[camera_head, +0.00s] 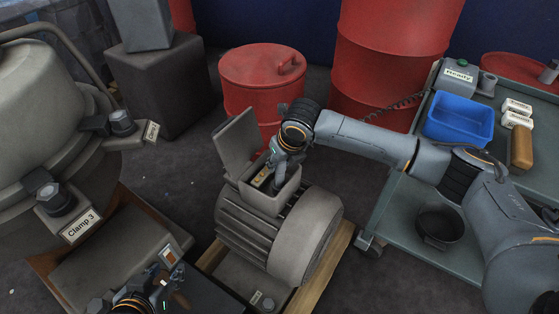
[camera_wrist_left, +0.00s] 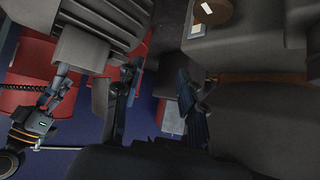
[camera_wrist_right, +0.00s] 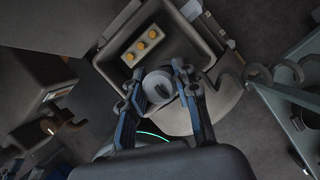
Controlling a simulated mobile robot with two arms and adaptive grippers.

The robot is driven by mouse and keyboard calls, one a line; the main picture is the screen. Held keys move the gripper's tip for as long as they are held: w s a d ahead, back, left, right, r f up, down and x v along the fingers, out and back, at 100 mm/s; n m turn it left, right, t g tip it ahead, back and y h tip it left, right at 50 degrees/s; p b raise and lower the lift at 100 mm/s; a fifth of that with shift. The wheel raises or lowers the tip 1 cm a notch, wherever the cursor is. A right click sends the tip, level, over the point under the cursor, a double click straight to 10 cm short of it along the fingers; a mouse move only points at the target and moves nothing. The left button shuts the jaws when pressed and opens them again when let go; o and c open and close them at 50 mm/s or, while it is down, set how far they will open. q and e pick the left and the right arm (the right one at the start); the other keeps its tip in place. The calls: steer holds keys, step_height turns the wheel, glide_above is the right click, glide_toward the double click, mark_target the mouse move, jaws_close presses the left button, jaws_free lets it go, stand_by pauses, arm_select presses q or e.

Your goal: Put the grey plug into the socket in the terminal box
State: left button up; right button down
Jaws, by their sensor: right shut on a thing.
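The terminal box (camera_head: 272,200) sits on top of the grey finned motor (camera_head: 270,235), with its lid (camera_head: 237,143) standing open. My right gripper (camera_head: 272,180) points down into the box. In the right wrist view its fingers (camera_wrist_right: 160,88) are shut on the round grey plug (camera_wrist_right: 158,84), over the box interior beside a pale terminal block (camera_wrist_right: 143,45) with three brass studs. The socket is hidden below the plug, and I cannot tell whether the plug is seated. My left gripper (camera_wrist_left: 160,85) is empty with its fingers apart, low at left of the motor in the head view (camera_head: 165,272).
A trolley (camera_head: 395,210) at right carries a blue bin (camera_head: 459,119), a Ready-labelled box (camera_head: 458,78) and small blocks. Red drums (camera_head: 262,66) stand behind the motor. A vessel with labelled clamps (camera_head: 55,195) is at left. Some floor between vessel and motor is clear.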

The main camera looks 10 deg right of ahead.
arm_select(q)
steer(key=shift+s+a+f, duration=0.1)
steer(key=shift+s+f, duration=0.1)
steer(key=shift+s, duration=0.1)
steer(key=shift+s+a+f+g+p, duration=0.2)
steer(key=shift+s+f+g, duration=0.15)
steer(key=shift+s, duration=0.2)
steer(key=shift+s+a+f+g+p, duration=0.15)
steer(key=shift+s+a+f+g, duration=0.1)
steer(key=shift+s+g, duration=0.25)
arm_select(e)
steer(key=shift+f, duration=0.35)
steer(key=shift+f, duration=0.15)
arm_select(q)
steer(key=shift+s+a+f+g+y, duration=0.2)
steer(key=shift+s+f+g, duration=0.15)
steer(key=shift+s, duration=0.3)
steer(key=shift+s+a+f+g+y, duration=0.2)
steer(key=shift+s+g, duration=0.1)
steer(key=shift+s, duration=0.3)
arm_select(e)
steer(key=shift+f, duration=0.2)
